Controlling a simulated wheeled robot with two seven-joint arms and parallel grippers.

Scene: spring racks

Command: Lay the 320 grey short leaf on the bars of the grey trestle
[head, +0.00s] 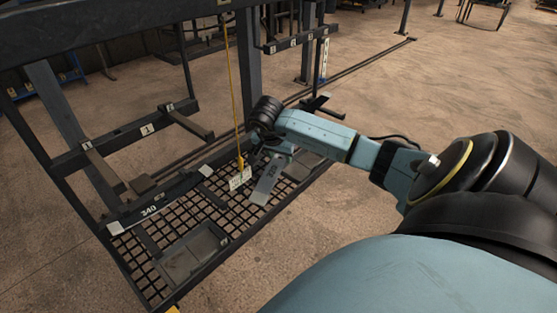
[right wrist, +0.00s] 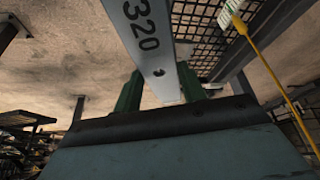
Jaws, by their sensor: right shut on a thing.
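My right gripper (head: 277,152) is shut on a grey leaf (head: 267,181) marked 320. The leaf hangs tilted in front of the spring rack, over the right part of its mesh shelf. In the right wrist view the same leaf (right wrist: 145,38) runs up between the green fingers (right wrist: 162,90), with a small hole near the grip. I cannot tell from the head view whether the leaf touches the mesh. A dark frame on legs (head: 486,10) stands at the far top right; I cannot tell whether it is the grey trestle. My left gripper is not in view.
The rack's mesh shelf (head: 213,218) holds a dark leaf marked 340 (head: 160,204) and a flat grey tray (head: 193,254). A yellow cord (head: 232,85) hangs with a white tag (head: 240,178) close to the held leaf. Rack posts and arms stand behind. The floor (head: 440,85) at right is open.

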